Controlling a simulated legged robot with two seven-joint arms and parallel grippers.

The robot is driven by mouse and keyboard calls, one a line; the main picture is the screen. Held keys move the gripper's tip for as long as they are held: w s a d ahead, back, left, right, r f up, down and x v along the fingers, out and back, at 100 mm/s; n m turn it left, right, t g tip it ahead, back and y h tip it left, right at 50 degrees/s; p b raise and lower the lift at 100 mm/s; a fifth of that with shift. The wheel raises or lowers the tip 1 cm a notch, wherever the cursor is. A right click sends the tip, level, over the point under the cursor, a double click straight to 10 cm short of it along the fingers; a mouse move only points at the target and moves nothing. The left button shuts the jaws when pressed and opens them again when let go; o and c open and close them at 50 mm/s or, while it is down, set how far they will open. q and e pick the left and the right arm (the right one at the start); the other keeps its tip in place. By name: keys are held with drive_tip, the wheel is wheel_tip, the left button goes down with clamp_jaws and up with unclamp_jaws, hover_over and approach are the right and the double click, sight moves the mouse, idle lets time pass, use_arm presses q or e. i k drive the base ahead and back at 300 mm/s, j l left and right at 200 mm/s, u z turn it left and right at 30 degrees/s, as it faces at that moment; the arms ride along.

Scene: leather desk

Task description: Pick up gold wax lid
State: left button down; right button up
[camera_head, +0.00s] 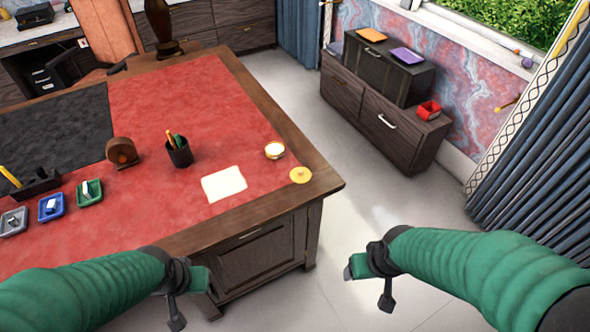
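The gold wax lid (300,175) is a small round yellow-gold disc lying flat near the right front corner of the red-topped desk (225,100). Just behind it and a little left sits a small round pot (274,150) with a pale top and gold-toned side. My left gripper (190,298) is in front of the desk's front side, below and left of the lid. My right gripper (368,280) is over the floor, right of the desk and nearer to me than the lid. Both are apart from the lid. Their finger gaps are not clear.
A white paper (224,184) lies left of the lid. A dark pen cup (179,151), a brown round object (122,153) and small coloured trays (89,191) stand further left. Dark cabinets (385,110) stand behind on the right. The floor right of the desk is clear.

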sight(300, 175)
drive_tip(key=i, duration=0.95)
